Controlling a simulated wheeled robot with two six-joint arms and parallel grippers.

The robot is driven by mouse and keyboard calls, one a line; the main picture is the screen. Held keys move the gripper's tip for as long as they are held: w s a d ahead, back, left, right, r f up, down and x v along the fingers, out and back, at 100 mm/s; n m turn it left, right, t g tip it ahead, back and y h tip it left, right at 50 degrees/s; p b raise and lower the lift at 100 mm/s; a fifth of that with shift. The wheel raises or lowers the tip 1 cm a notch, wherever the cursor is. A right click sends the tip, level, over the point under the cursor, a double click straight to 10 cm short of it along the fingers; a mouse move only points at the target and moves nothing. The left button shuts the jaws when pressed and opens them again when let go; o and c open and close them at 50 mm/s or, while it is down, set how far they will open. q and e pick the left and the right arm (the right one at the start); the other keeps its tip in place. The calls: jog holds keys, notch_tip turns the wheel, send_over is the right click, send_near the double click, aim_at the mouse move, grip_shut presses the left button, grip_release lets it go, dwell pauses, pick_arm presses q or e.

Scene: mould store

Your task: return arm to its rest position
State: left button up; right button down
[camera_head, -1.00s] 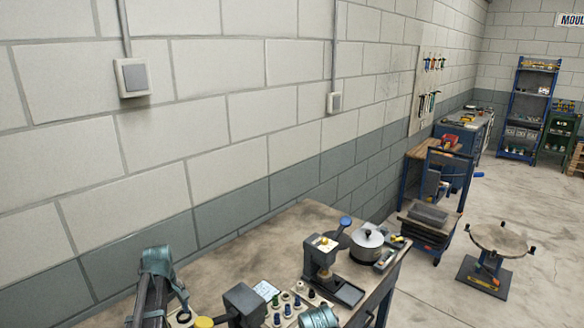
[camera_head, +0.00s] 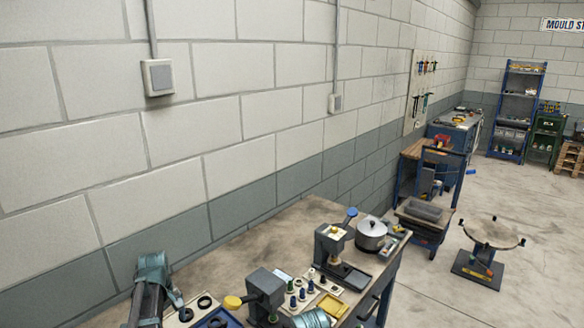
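The task names no object apart from my arm. A teal joint with dark links (camera_head: 151,275), which looks like part of my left arm, rises at the lower left in front of the bench. A ribbed teal part (camera_head: 313,319) at the bottom edge looks like part of my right arm, mostly cut off. I cannot make out the fingers of either gripper. Neither gripper shows anything held.
The workbench (camera_head: 306,213) along the wall carries a small press (camera_head: 332,244), a lidded pot (camera_head: 371,233), a device with a yellow knob (camera_head: 233,302) and a blue tray (camera_head: 218,318). A round stand (camera_head: 491,233) stands on open floor at the right.

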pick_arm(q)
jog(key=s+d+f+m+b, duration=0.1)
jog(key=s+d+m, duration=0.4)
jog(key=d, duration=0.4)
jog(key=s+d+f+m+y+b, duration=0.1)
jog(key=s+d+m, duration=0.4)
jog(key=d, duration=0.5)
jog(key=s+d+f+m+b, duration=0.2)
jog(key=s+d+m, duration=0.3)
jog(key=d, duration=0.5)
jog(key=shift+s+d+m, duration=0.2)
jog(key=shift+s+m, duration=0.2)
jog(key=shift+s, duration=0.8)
